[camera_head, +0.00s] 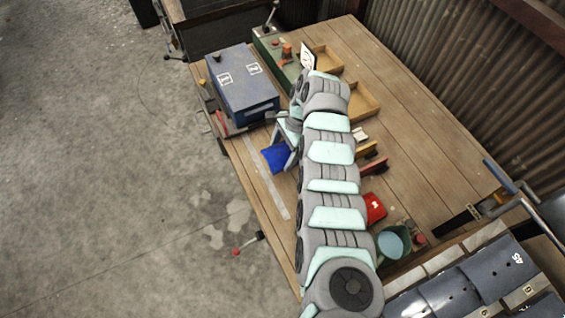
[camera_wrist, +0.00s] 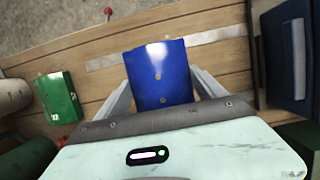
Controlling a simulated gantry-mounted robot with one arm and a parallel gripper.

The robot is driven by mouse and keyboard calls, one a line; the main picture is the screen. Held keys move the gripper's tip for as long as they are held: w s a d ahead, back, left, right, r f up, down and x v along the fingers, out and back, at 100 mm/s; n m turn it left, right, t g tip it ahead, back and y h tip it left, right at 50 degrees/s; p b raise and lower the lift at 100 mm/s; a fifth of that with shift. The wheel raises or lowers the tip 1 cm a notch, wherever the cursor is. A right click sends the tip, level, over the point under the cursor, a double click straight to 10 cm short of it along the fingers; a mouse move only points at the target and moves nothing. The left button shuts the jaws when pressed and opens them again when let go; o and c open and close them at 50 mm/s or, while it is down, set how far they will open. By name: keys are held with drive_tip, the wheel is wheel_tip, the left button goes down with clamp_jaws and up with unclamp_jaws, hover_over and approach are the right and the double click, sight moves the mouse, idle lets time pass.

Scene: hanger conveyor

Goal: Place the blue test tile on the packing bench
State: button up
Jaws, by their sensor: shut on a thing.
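The blue test tile (camera_head: 275,158) is a flat blue plate near the front left edge of the wooden bench. It also shows in the wrist view (camera_wrist: 158,75), with small round marks down its middle. My gripper (camera_head: 288,143) is shut on the tile, with one finger on each side of it in the wrist view (camera_wrist: 160,82). The bench (camera_head: 420,120) has a plank top, and the tile is over its planks. I cannot tell whether the tile touches the bench top or hangs just above it.
A blue box (camera_head: 240,88) stands beside the tile, towards the back. A pale strip (camera_head: 268,182) runs along the bench's front edge. A green piece (camera_wrist: 58,98) lies left in the wrist view. Wooden trays (camera_head: 362,103) and a red piece (camera_head: 375,207) are beyond my arm.

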sight(282, 162)
drive_tip(key=shift+f+b, duration=1.35)
drive_tip(key=shift+f, duration=1.9)
drive_tip(key=shift+f, duration=0.2)
drive_tip(key=o, duration=1.6)
drive_tip(key=shift+c, duration=0.2)
drive_tip(key=shift+r, duration=0.15)
drive_tip(key=p+v, duration=0.2)
drive_tip(key=v, duration=1)
